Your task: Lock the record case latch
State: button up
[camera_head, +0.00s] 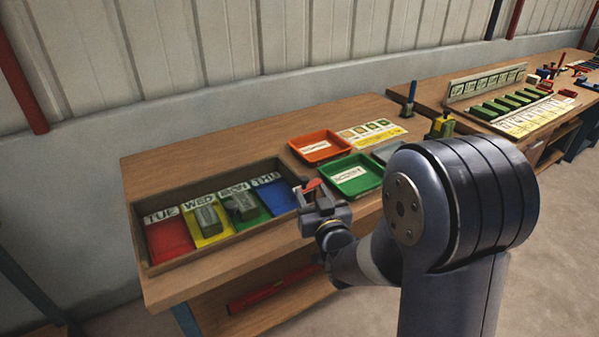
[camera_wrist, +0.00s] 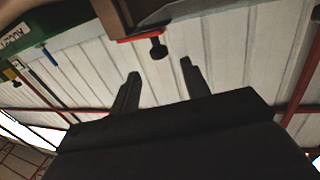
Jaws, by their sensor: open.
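The record case (camera_head: 197,265) is a shallow wooden box on the near workbench, with red, yellow, green and blue sections labelled TUE, WED, MON and THU. A red latch (camera_head: 312,185) shows at its right end, partly hidden by my gripper (camera_head: 306,193). In the wrist view the red latch (camera_wrist: 139,38) lies along a wooden edge, with a black knob (camera_wrist: 158,48) sticking out. My gripper (camera_wrist: 160,70) is open and empty there. The knob appears between and just beyond the two fingertips, with no visible contact. Whether the latch is locked I cannot tell.
Dark blocks lie on the yellow and green sections. An orange tray (camera_head: 318,147) and a green tray (camera_head: 352,174) stand right of the case. A second bench (camera_head: 463,84) with several green blocks is farther right. My arm covers the near bench's right front.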

aim_at(302, 177)
jog(key=p+x, duration=0.1)
jog(key=x, duration=0.7)
jog(key=shift+w+a+p, duration=0.15)
jog(key=shift+w+p, duration=0.15)
grip_shut()
jog(key=shift+f, duration=0.1)
jog(key=shift+f+b, duration=0.1)
jog(key=shift+b, duration=0.4)
jog(key=shift+w+a+m+h+b, duration=0.1)
jog(key=shift+m+h+b, duration=0.4)
jog(key=shift+b, duration=0.6)
jog(key=shift+w+t+h+b, duration=0.1)
jog(key=shift+t+h+b, duration=0.2)
jog(key=shift+h+b, duration=0.1)
jog(key=shift+r+m+h+b, duration=0.2)
jog(key=shift+m+h+b, duration=0.1)
